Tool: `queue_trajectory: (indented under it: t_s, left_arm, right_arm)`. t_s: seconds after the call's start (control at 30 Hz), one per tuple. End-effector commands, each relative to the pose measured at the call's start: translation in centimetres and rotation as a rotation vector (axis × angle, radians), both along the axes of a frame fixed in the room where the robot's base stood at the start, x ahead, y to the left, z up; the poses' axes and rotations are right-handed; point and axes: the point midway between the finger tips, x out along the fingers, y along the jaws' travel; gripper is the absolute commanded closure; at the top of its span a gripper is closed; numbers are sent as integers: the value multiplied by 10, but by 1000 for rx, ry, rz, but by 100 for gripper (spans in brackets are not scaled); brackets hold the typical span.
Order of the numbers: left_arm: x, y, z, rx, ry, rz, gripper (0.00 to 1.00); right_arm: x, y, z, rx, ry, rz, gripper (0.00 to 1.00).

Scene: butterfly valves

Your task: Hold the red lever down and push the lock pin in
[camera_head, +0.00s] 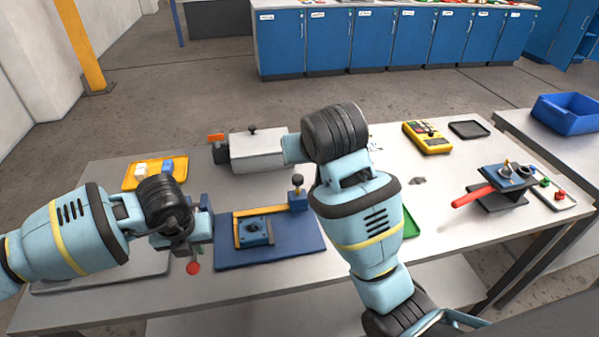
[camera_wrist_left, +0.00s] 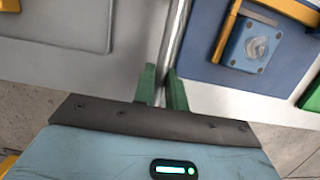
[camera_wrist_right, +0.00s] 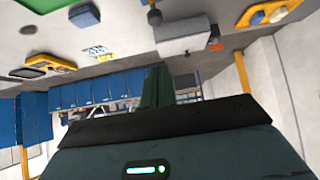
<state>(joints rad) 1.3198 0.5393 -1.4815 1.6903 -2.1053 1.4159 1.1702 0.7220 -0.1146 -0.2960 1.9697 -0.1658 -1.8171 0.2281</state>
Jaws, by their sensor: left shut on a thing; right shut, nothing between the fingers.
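A lever ending in a red ball knob (camera_head: 193,267) stands at the table's front left. My left gripper (camera_head: 193,246) is shut on its thin grey rod. The rod also shows between the green fingers in the left wrist view (camera_wrist_left: 171,50); the knob is hidden there. A black-knobbed post (camera_head: 297,184) stands upright on the blue plate (camera_head: 285,243); I cannot tell whether it is the lock pin. My right gripper (camera_wrist_right: 157,85) is shut and empty, raised above the table. In the head view my right arm hides its fingers. A red handle (camera_head: 472,196) on a separate dark stand shows at the right.
A grey box with a black knob (camera_head: 258,150) sits behind the blue plate. A yellow tray (camera_head: 130,183) is at the left, a yellow meter (camera_head: 428,138) at the back right. A blue bin (camera_head: 568,116) stands on the side table.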

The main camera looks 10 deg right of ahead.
Motion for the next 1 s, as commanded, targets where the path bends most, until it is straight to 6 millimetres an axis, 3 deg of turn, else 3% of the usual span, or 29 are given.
queue_trajectory:
  t_s: [0.37,0.87,1.0]
  left_arm:
    - [-2,0,-4,2,10,-1,100]
    - [-2,0,-4,2,10,-1,100]
    - [-2,0,-4,2,9,-1,100]
  right_arm:
    - [8,-1,-9,1,11,-6,100]
    - [69,-1,-71,-1,10,-5,100]
    - [70,-1,-92,1,10,-5,100]
